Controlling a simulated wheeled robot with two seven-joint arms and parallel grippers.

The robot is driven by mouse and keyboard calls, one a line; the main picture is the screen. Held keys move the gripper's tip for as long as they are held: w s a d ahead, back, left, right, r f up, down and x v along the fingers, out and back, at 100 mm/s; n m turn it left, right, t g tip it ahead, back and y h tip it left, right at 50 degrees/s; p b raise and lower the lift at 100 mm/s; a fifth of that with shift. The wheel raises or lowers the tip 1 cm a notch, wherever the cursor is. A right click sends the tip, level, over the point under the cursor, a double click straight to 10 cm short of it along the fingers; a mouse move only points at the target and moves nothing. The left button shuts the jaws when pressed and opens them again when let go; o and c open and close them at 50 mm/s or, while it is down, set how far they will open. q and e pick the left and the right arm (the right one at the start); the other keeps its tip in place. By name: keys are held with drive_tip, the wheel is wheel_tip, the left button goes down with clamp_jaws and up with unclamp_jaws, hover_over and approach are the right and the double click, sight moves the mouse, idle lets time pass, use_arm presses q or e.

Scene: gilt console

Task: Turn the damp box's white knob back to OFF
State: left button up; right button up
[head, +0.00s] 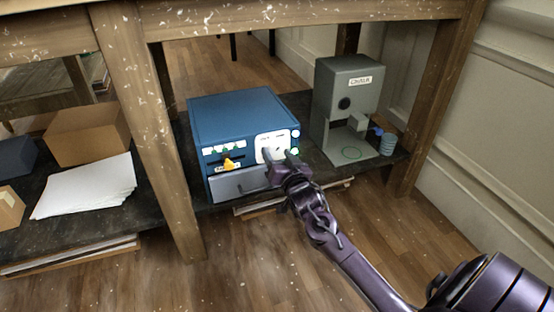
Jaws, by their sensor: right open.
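The damp box appears to be the blue box (240,107) on the dark lower shelf. Its front has a white panel (264,141) at the upper right, a yellow-orange lever or knob (229,164) and a grey drawer-like front (231,186) below. My right gripper (273,161) is open, right in front of the white panel. It covers the panel's lower part, so the white knob and its setting cannot be made out, nor can contact. My left gripper is not in view.
A grey machine labelled CHALK (346,78) stands right of the box, with a small ribbed cup (388,144) beside it. A wooden table leg (150,130) stands close on the left. Paper (88,187) and cardboard boxes (86,135) lie farther left. The floor in front is clear.

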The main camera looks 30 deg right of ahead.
drive_tip(key=shift+w+d, duration=0.1)
drive_tip(key=shift+w, duration=0.25)
